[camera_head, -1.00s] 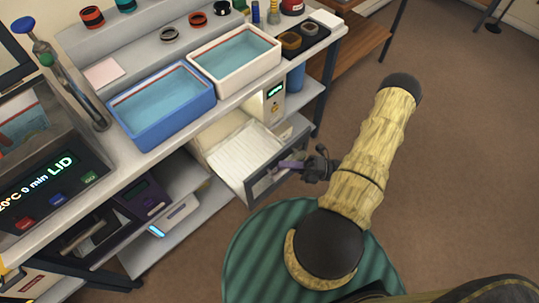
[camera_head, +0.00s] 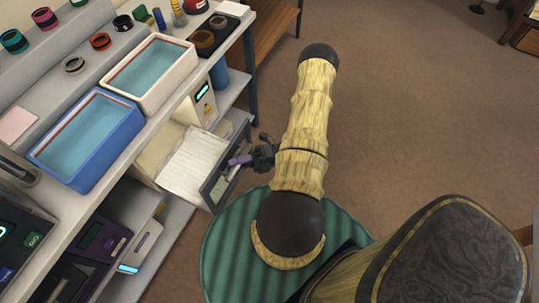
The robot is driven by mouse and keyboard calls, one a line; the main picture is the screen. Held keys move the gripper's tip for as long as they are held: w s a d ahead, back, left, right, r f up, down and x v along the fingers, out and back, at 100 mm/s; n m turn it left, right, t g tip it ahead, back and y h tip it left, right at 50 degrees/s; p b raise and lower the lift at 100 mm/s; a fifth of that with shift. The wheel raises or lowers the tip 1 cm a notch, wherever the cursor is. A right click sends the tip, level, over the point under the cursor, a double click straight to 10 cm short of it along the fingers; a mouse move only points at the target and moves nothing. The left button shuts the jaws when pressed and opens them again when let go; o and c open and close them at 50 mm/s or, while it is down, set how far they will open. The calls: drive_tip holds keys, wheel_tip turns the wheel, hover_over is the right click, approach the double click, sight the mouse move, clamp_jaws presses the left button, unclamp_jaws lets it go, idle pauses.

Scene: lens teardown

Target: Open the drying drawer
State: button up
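The drying drawer (camera_head: 217,186) stands well out from under the bench, with a dark framed front and a pale ribbed white lining (camera_head: 193,160) inside. A purplish handle bar (camera_head: 240,160) is on its front. My gripper (camera_head: 254,158) is small and dark in this view. It is at the handle from the right, and its fingers appear closed on the bar, though their tips are partly hidden.
A blue tub (camera_head: 86,140) and a white tub (camera_head: 150,75) of liquid stand on the bench above. A small device with a green display (camera_head: 204,97) is beside the drawer. Brown floor (camera_head: 400,110) to the right is clear.

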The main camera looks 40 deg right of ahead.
drive_tip(key=b+v, duration=0.2)
drive_tip(key=v, duration=1.5)
